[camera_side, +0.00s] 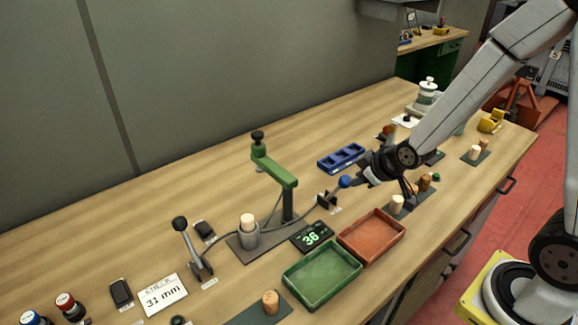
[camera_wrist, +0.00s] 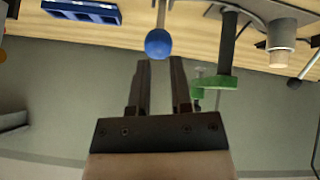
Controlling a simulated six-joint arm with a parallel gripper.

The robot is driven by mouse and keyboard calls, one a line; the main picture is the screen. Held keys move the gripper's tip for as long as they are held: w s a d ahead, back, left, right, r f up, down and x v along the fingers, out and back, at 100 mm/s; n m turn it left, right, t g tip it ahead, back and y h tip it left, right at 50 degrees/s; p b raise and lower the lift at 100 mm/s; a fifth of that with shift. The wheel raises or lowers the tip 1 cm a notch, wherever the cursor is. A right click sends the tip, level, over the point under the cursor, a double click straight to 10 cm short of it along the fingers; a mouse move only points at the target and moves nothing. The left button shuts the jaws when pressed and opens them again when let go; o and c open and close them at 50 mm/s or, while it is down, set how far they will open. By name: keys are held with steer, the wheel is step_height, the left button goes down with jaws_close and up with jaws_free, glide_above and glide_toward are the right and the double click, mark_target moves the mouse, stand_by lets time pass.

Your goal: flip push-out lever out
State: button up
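A lever with a round blue knob (camera_side: 345,182) stands by a small dark bracket (camera_side: 328,200) right of the press; I take it as the push-out lever. In the wrist view the blue knob (camera_wrist: 158,43) sits just beyond my fingertips, in line with the gap between them. Its grey rod runs up from the knob. My gripper (camera_wrist: 160,62) is open and empty, its two dark fingers apart. In the side view my gripper (camera_side: 362,177) is just right of the knob; its fingers are small and hard to make out. I cannot tell whether anything touches.
A green press (camera_side: 275,172) stands over a cork (camera_side: 248,221) in a grey holder. A black-knobbed lever (camera_side: 186,238) is left of it. A display (camera_side: 311,237), a green tray (camera_side: 321,270), an orange tray (camera_side: 371,235) and a blue tray (camera_side: 341,158) surround the lever.

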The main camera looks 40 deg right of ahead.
steer(key=shift+w+a, duration=0.15)
jaws_close()
steer(key=w+a+r+n+g+h, duration=0.2)
steer(key=w+a+r+n+g, duration=0.1)
steer(key=n, duration=0.4)
steer(key=w+a+r+n+g+h, duration=0.3)
steer(key=r+n+g, duration=0.3)
steer(key=r+n, duration=0.2)
steer(key=shift+w+a+r+n+g, duration=0.2)
steer(key=shift+w+a+n+g, duration=0.15)
steer(key=shift+a, duration=0.5)
